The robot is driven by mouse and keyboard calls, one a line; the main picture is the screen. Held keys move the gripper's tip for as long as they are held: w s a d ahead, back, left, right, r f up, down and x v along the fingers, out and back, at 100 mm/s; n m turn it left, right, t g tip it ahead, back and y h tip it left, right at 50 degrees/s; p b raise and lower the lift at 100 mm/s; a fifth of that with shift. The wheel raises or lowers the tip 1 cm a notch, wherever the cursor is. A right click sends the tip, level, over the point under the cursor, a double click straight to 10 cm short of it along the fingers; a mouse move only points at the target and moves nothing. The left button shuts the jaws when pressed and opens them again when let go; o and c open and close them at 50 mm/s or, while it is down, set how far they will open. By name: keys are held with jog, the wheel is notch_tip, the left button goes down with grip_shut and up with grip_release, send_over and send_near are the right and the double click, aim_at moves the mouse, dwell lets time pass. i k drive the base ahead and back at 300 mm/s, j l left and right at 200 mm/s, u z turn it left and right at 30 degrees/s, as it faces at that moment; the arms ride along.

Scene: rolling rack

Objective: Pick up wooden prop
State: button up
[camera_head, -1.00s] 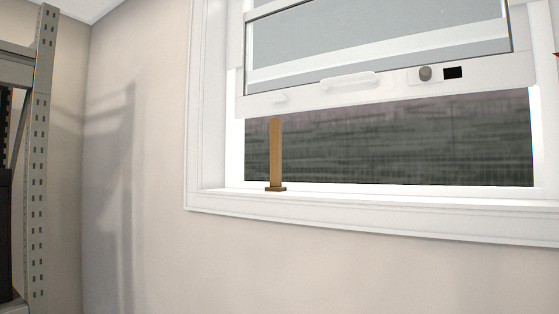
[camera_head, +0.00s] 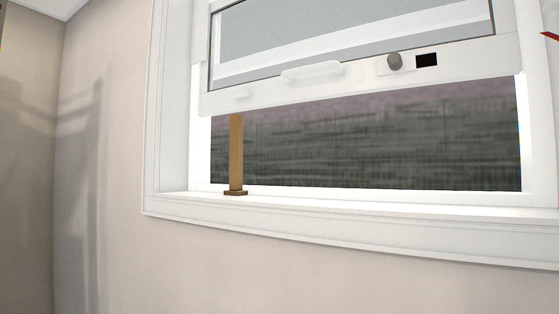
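The wooden prop (camera_head: 236,155) is a thin brown upright stick with a wider flat foot. It stands on the white window sill (camera_head: 350,212) near the left end of the window opening. Its top meets the bottom rail of the raised window sash (camera_head: 290,92), which sits slightly tilted in the picture. My gripper is not in view.
The sash carries a white handle (camera_head: 312,73), a grey round knob (camera_head: 394,61) and a small black rectangle. A white frame (camera_head: 170,110) surrounds the window. Bare wall lies below and to the left. A red thing (camera_head: 550,36) shows at the right edge.

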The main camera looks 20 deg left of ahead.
aim_at(236, 125)
jog(key=j+z, duration=0.35)
jog(key=j, duration=0.5)
jog(key=k+j+z, duration=0.1)
jog(key=j+z, duration=0.2)
jog(key=j, duration=0.55)
